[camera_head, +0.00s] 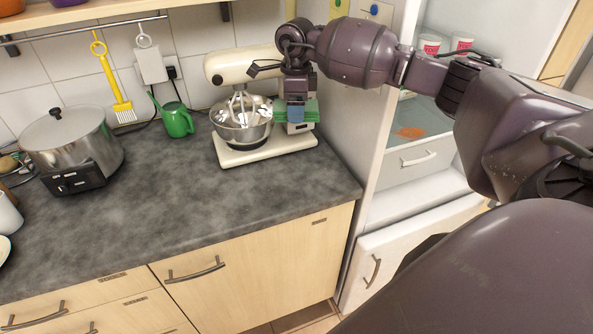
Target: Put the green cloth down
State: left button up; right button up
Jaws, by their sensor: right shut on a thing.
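The green cloth (311,109) is a small folded piece at the right side of the stand mixer, over the right end of its base. My right gripper (296,116) points down and is shut on the cloth, which shows on both sides of the fingers. I cannot tell whether the cloth touches the mixer base. My left gripper is not in view.
The cream mixer (232,64) with its metal bowl (240,131) stands close to the left of my right gripper. A green watering can (176,122) and a steel pot (75,145) stand further left. The front of the grey worktop (190,215) is clear. An open fridge (405,180) is at the right.

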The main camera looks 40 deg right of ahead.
jog(key=b, duration=0.7)
send_over(296, 174)
notch_tip(296, 174, down, 14)
jog(key=shift+s+f, duration=0.1)
jog(key=shift+a+f, duration=0.1)
jog(key=shift+f, duration=0.45)
notch_tip(296, 174, down, 4)
jog(key=shift+f+b, duration=0.1)
jog(key=shift+b, duration=1.1)
jog(key=shift+f, duration=0.35)
jog(key=shift+r, duration=0.15)
jog(key=shift+f, duration=0.2)
jog(key=o, duration=1)
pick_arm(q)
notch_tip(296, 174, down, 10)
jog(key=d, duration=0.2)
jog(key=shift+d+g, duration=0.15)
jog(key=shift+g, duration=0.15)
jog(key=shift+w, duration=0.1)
pick_arm(e)
jog(key=shift+r, duration=0.15)
